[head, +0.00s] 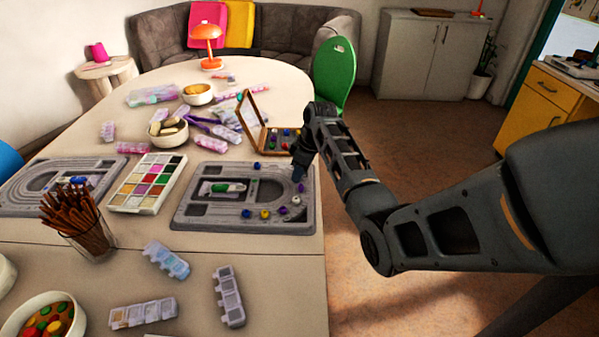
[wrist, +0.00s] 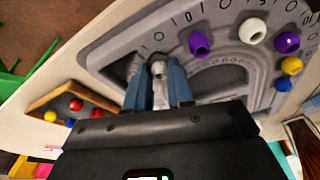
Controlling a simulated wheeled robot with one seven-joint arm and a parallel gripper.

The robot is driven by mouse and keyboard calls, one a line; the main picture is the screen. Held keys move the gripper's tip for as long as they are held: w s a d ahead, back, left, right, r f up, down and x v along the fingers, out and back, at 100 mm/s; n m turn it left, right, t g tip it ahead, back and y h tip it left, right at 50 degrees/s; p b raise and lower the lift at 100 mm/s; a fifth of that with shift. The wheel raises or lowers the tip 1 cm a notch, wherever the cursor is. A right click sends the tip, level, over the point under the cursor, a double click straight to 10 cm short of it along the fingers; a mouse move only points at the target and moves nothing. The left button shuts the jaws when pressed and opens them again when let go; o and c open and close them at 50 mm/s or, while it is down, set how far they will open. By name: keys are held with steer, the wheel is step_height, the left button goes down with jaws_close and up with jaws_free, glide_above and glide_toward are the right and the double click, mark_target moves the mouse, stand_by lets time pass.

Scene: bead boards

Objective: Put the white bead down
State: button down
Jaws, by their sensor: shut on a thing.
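My gripper (wrist: 158,85) is shut on a white bead (wrist: 158,68), which shows between the two blue-grey fingertips in the wrist view. The held bead is over the grey bead board (wrist: 120,45), near its curved groove; I cannot tell whether it touches the board. In the head view my gripper (head: 298,174) is at the right part of the same board (head: 185,222), and the held bead is hidden there. Another white bead (wrist: 252,31) lies in the board's groove between two purple beads (wrist: 200,43) (wrist: 287,43).
A yellow bead (wrist: 291,65) and a blue bead (wrist: 283,84) continue the row. An open wooden box of coloured beads (head: 270,146) stands just behind the board. A paint-like tray of colours (head: 111,207) lies to its left. A glass of brown sticks (head: 98,243) stands front left.

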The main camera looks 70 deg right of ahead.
mark_target(309, 182)
steer(key=shift+s+a+f, duration=0.15)
steer(key=shift+f, duration=0.45)
steer(key=c, duration=1.1)
jaws_free()
steer(key=shift+a+f, duration=0.1)
steer(key=shift+o, duration=0.6)
steer(key=v, duration=1.3)
steer(key=shift+w+r, duration=0.3)
steer(key=shift+r, duration=0.1)
